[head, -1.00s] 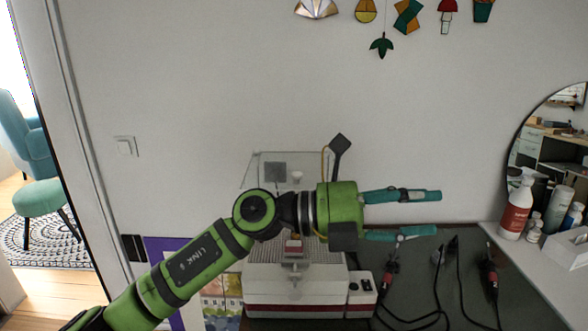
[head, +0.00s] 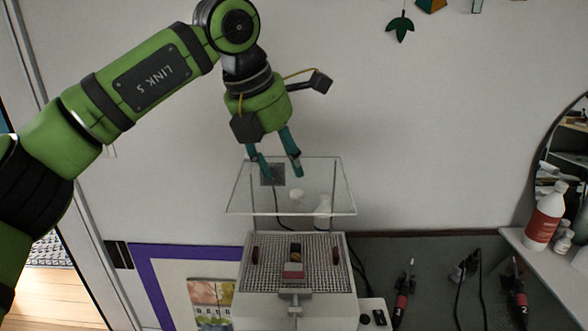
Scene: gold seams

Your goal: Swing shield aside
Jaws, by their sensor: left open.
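The shield (head: 332,192) is a clear, flat panel held level above a white bench machine (head: 297,308) with a grid top. A small pale knob (head: 297,194) shows at the panel's middle, and a dark square plate shows at its back left. My left gripper (head: 281,174) is open and points down, with its teal fingers over the back left part of the shield. I cannot tell whether the fingertips touch it. Nothing is between them. My right gripper is not in view.
Small coloured pieces (head: 294,262) lie on the machine's grid. Soldering irons (head: 403,297) with cables are on the dark bench to the right. A red and white bottle (head: 545,217) stands on the right shelf. A purple-edged board (head: 150,275) is on the left.

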